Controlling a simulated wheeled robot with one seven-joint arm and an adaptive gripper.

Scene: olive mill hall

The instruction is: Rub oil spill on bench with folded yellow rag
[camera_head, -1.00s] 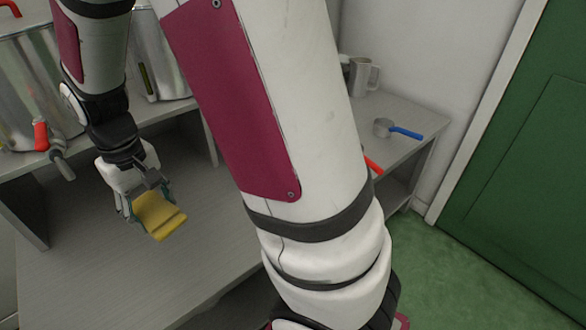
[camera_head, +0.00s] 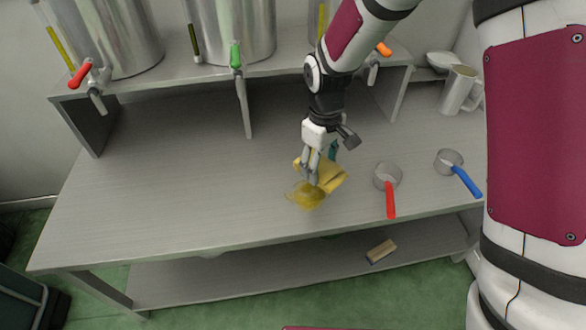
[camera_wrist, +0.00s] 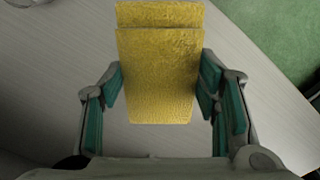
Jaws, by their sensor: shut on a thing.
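My gripper (camera_head: 318,170) is shut on the folded yellow rag (camera_head: 332,178), just over the bench (camera_head: 170,185). In the wrist view the rag (camera_wrist: 158,80) sits between the teal finger pads, its folded edge pointing away from me. The oil spill (camera_head: 305,195) is a glossy yellow-brown patch on the bench, just left of and in front of the rag. The rag and fingers overlap part of the spill in the head view. I cannot tell whether the rag touches the bench. The spill does not show clearly in the wrist view.
To the right stand a red-handled cup (camera_head: 387,177), a blue-handled cup (camera_head: 449,160) and a metal jug (camera_head: 457,90). Steel tanks with taps stand on the raised shelf (camera_head: 285,68) behind. A brush (camera_head: 381,251) lies on the lower shelf. The bench's left side is clear.

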